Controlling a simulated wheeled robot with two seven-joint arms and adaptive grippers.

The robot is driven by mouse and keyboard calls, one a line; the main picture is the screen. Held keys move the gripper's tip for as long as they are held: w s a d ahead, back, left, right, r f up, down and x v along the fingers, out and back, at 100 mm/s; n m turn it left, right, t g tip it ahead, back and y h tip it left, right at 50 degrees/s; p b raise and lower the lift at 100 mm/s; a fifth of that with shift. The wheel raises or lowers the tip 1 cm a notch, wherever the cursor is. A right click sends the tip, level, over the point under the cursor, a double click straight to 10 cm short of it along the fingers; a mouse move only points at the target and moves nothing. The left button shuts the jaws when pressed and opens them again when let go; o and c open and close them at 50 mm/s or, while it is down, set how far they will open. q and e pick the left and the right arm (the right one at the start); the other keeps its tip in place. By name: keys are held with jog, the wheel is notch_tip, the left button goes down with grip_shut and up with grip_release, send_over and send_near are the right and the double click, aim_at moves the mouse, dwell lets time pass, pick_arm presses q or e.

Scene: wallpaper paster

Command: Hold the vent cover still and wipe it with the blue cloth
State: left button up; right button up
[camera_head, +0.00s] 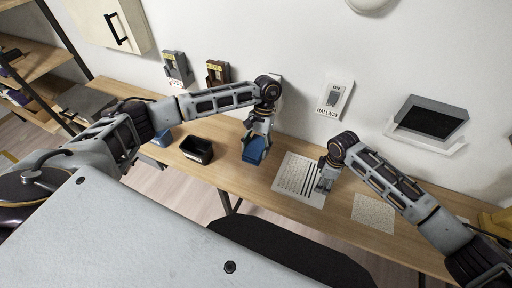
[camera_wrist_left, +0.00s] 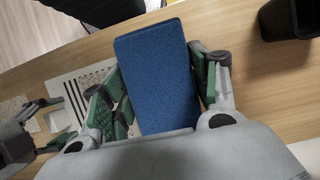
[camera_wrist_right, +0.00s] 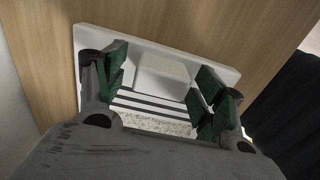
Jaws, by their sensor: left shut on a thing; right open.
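The white vent cover (camera_head: 292,176) lies flat on the wooden table, with dark slots and a grey speckled patch across it. It also shows in the left wrist view (camera_wrist_left: 68,92) and in the right wrist view (camera_wrist_right: 215,72), where a raised pale block sits near one end. My left gripper (camera_wrist_left: 155,95) is shut on the blue cloth (camera_wrist_left: 160,70), a thick block-like pad; in the head view the cloth (camera_head: 255,150) is left of the cover. My right gripper (camera_wrist_right: 162,90) is open above the cover's right end, its fingers either side of the raised block; contact is unclear.
A black open bin (camera_head: 197,150) stands left of the cloth, with a blue object (camera_head: 162,138) beyond it. A speckled sheet (camera_head: 373,212) lies to the right. The wall holds a switch plate (camera_head: 334,97) and a dark framed opening (camera_head: 430,120). A dark chair (camera_head: 290,250) is in front.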

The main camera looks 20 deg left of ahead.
pick_arm(q)
jog(key=shift+r, duration=0.15)
pick_arm(e)
jog(key=shift+r, duration=0.15)
pick_arm(q)
jog(key=shift+r+p, duration=1)
jog(key=shift+p, duration=0.1)
pick_arm(e)
jog(key=shift+r, duration=0.8)
pick_arm(q)
jog(key=shift+f, duration=0.1)
pick_arm(e)
jog(key=shift+f, duration=0.25)
pick_arm(q)
jog(key=shift+f+b, duration=0.2)
jog(key=shift+b, duration=0.1)
pick_arm(e)
jog(key=shift+f, duration=0.65)
jog(key=c, duration=1.4)
